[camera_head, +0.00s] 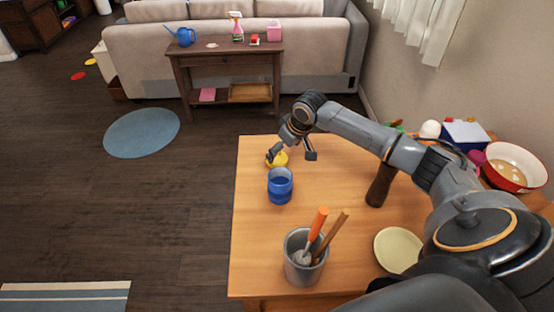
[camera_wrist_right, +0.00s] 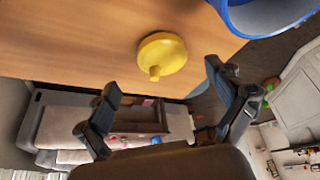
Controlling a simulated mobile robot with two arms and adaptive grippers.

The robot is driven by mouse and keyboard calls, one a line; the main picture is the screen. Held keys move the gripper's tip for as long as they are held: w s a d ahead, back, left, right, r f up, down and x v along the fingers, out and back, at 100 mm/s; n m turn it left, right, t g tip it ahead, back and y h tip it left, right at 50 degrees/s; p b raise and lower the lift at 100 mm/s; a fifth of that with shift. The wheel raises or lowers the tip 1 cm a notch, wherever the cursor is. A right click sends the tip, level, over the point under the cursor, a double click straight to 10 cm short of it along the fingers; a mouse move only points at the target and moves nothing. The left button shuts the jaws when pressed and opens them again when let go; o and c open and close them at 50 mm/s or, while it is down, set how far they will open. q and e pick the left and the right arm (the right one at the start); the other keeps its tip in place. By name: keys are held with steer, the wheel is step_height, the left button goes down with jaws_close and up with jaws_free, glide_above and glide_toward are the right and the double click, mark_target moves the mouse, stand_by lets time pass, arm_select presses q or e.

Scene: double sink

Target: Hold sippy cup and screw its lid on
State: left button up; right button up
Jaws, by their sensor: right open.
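The blue sippy cup (camera_head: 280,187) stands upright and open-topped on the wooden table, near its left side. Part of it also shows at the top right of the right wrist view (camera_wrist_right: 268,18). The yellow lid (camera_head: 279,160) lies on the table just behind the cup. In the right wrist view the lid (camera_wrist_right: 162,55) shows whole, with its spout up and apart from the cup. My right gripper (camera_head: 291,155) is open and empty at the lid, its fingers spread to either side in the head view. My left gripper is not in view.
A grey metal holder (camera_head: 303,262) with utensils stands at the table's front. A pale plate (camera_head: 398,249), a dark brown bottle-like object (camera_head: 380,187) and a red-rimmed bowl (camera_head: 514,168) are to the right. The table (camera_head: 250,235) is clear left of the holder.

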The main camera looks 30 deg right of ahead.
mark_target(277, 157)
steer(key=shift+w+a+f, duration=0.15)
steer(key=shift+f, duration=0.15)
steer(key=p+x, duration=0.1)
steer(key=x, duration=0.3)
steer(key=shift+w+a+f, duration=0.1)
steer(key=shift+w+f, duration=0.1)
steer(key=shift+c, duration=0.5)
steer(key=c, duration=0.9)
